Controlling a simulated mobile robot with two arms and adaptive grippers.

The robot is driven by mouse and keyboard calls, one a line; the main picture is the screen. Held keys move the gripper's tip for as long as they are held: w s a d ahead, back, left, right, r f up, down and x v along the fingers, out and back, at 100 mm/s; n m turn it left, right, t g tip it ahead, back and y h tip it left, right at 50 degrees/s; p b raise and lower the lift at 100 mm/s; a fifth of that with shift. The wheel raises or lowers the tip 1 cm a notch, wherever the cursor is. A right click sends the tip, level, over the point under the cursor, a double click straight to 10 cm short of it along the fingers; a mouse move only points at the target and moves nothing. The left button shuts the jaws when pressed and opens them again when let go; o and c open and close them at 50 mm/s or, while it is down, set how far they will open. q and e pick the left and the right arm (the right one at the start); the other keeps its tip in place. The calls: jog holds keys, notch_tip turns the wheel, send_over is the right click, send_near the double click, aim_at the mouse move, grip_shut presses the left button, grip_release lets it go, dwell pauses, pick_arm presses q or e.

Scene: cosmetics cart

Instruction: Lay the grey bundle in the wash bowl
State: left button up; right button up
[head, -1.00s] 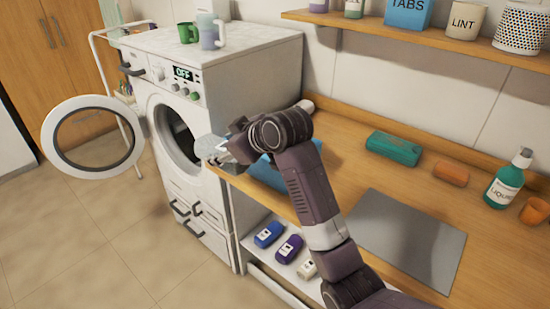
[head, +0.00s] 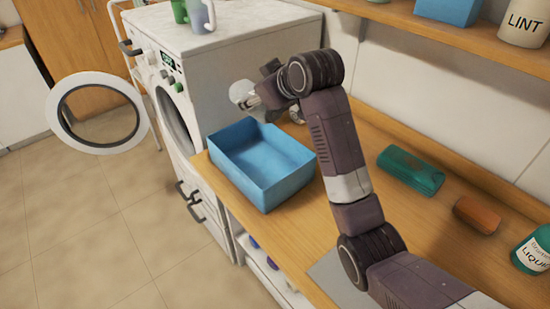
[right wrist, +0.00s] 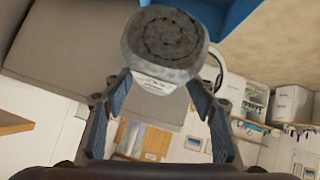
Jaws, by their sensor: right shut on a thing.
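My right gripper (head: 254,99) is shut on the grey bundle (head: 242,93), a pale rolled cloth. In the right wrist view the bundle (right wrist: 165,42) shows its spiral end, held between the two fingers (right wrist: 160,88). The wash bowl is a blue rectangular tub (head: 238,180) on the wooden counter, close to the washing machine. Its visible inside is empty. In the head view the bundle appears just beyond the tub's far rim, raised above the counter. A blue part of the tub (right wrist: 238,14) shows at the top of the right wrist view. My left gripper is out of view.
The white washing machine (head: 215,65) stands left of the counter, its round door (head: 62,120) open. A green case (head: 410,170) and an orange block (head: 477,214) lie on the counter at right, near a liquid bottle (head: 535,250). A shelf (head: 440,35) runs above.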

jog(key=f+p, duration=0.1)
jog(key=f, duration=0.5)
jog(key=f+p, duration=0.1)
jog(key=f, duration=0.5)
jog(key=s+a+f, duration=0.1)
jog(key=f, duration=0.5)
jog(key=shift+f+p, duration=0.2)
jog(key=shift+p, duration=0.2)
jog(key=shift+f, duration=0.3)
jog(key=shift+a, duration=0.1)
jog(key=o, duration=1.4)
jog(key=shift+f, duration=0.1)
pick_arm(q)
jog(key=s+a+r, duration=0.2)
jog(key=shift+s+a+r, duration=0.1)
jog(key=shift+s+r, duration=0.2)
